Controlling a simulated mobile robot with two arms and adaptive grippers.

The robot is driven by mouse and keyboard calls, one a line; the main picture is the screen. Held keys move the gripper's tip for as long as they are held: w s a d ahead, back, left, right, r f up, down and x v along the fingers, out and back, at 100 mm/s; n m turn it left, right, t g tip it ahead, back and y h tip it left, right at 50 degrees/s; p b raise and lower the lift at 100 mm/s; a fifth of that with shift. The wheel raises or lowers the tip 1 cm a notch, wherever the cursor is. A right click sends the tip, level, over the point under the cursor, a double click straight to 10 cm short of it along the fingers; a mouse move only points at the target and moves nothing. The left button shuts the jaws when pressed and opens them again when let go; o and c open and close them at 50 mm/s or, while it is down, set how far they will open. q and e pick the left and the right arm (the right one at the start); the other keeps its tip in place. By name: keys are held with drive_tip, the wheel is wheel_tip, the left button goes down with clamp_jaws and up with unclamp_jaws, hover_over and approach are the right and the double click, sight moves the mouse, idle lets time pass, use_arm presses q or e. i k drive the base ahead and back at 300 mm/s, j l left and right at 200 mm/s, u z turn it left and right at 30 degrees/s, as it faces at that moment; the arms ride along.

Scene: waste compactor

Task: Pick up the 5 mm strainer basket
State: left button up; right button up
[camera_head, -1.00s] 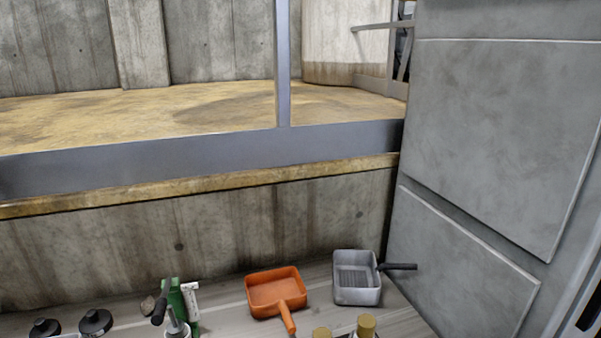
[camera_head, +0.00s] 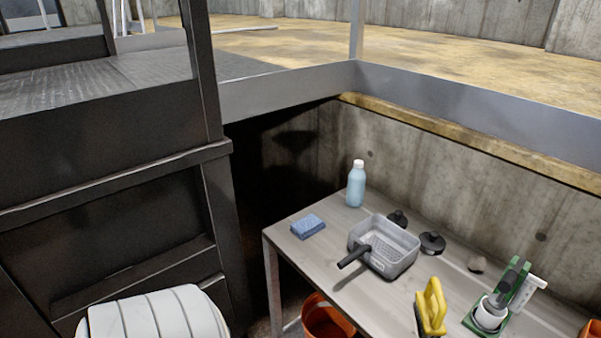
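A grey rectangular strainer basket (camera_head: 408,262) with a perforated bottom and a black handle sits upright on the table. Its handle points toward the front left. I cannot read any mesh size on it. At the right edge, part of an orange object (camera_head: 592,331) shows, mostly cut off. Neither of my grippers is in view, and nothing is touching the basket.
On the grey table (camera_head: 300,262) are a blue bottle (camera_head: 356,186), a blue sponge (camera_head: 308,226), black round knobs (camera_head: 432,242), a yellow tool (camera_head: 431,306) and a green-and-white device (camera_head: 492,312). An orange bucket (camera_head: 325,318) stands below. A concrete wall is behind.

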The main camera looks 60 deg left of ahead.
sight(386, 247)
drive_tip(key=k+u, duration=0.1)
drive_tip(key=u, duration=1)
drive_tip(key=j, duration=0.25)
drive_tip(key=i+z, duration=0.05)
